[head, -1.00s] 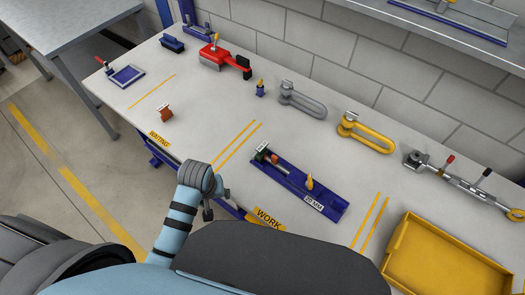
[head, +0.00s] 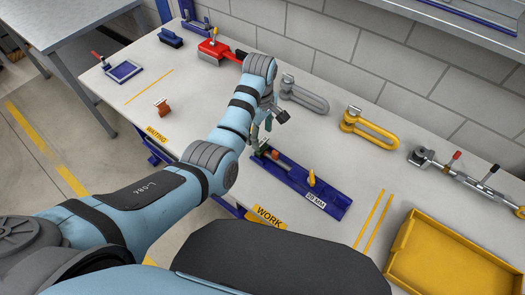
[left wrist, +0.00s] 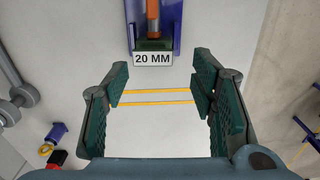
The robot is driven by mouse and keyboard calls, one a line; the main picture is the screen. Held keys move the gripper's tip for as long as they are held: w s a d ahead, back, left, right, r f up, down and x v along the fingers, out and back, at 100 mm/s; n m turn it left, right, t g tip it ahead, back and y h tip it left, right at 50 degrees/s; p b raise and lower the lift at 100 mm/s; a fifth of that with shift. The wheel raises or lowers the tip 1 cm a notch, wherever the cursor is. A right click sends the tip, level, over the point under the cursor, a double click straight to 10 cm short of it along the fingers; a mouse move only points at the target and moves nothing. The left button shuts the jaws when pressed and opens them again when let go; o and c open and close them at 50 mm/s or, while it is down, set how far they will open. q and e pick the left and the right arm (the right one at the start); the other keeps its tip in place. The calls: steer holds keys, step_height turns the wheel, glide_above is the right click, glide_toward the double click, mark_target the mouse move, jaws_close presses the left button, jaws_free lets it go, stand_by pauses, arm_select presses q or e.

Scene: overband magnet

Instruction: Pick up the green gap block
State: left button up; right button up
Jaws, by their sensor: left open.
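The green gap block shows in the left wrist view (left wrist: 153,44) at the top centre, dark green, with a white "20 MM" label in front of it. It sits at one end of the blue tray (head: 325,208), beside an orange-brown piece (left wrist: 153,14). In the head view my left gripper (head: 262,134) hangs above that end of the tray and partly hides the block. In the left wrist view the jaws (left wrist: 160,98) are open and empty, with the block beyond the fingertips. My right gripper is not in view.
A grey shackle (head: 304,94), a yellow shackle (head: 368,124) and a red-handled tool (head: 212,49) lie behind on the table. A yellow bin (head: 400,255) stands at the right. A small orange-brown block (head: 162,106) lies left; the table around it is clear.

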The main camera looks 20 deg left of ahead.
mark_target(262, 142)
arm_select(q)
steer(key=f, duration=0.2)
steer(key=f+b, duration=0.1)
steer(key=f, duration=0.1)
steer(key=f+b, duration=0.1)
steer(key=f, duration=0.1)
steer(key=shift+w+d, duration=0.25)
steer(key=shift+w, duration=0.05)
steer(key=shift+r, duration=0.1)
steer(key=shift+c, duration=0.4)
jaws_close()
steer(key=shift+r, duration=0.15)
